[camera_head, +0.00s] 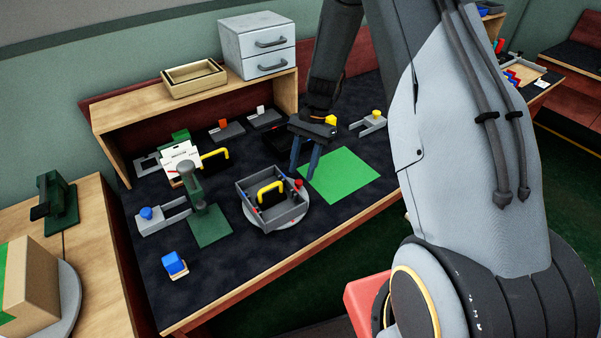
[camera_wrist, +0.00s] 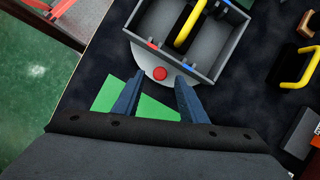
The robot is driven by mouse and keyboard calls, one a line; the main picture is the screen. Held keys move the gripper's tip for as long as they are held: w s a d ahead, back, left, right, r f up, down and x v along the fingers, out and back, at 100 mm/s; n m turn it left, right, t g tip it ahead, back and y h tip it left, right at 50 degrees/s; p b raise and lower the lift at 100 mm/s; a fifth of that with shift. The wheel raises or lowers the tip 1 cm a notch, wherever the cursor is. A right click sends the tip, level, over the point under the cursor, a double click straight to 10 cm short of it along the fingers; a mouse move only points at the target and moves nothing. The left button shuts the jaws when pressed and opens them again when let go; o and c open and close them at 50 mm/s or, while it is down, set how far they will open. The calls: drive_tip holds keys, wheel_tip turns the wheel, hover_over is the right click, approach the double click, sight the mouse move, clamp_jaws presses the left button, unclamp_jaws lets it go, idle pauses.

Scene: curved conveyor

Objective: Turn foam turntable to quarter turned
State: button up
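A light round turntable (camera_head: 291,220) lies on the dark worktop and carries a square grey divided tray (camera_head: 262,182) with a yellow handle (camera_head: 271,188). I take this disc to be the foam turntable. In the wrist view its rim (camera_wrist: 141,62) shows beneath the tray (camera_wrist: 218,60). A round red knob (camera_wrist: 160,73) stands on the rim, outside the tray wall. My gripper (camera_head: 302,178) is open, its two blue fingers (camera_wrist: 160,80) pointing at the rim. The knob appears between the fingertips; I cannot tell whether they touch it.
A green mat (camera_head: 345,176) lies right of the turntable, and a dark green stand (camera_head: 207,203) is close on its left. A blue block (camera_head: 174,263) sits at the front left. A wooden shelf (camera_head: 160,101) runs along the back. Another round plate (camera_head: 69,296) bears a box at far left.

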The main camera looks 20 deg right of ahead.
drive_tip(key=shift+p+x, duration=0.3)
drive_tip(key=shift+x, duration=1.1)
drive_tip(key=shift+c, duration=0.4)
clamp_jaws()
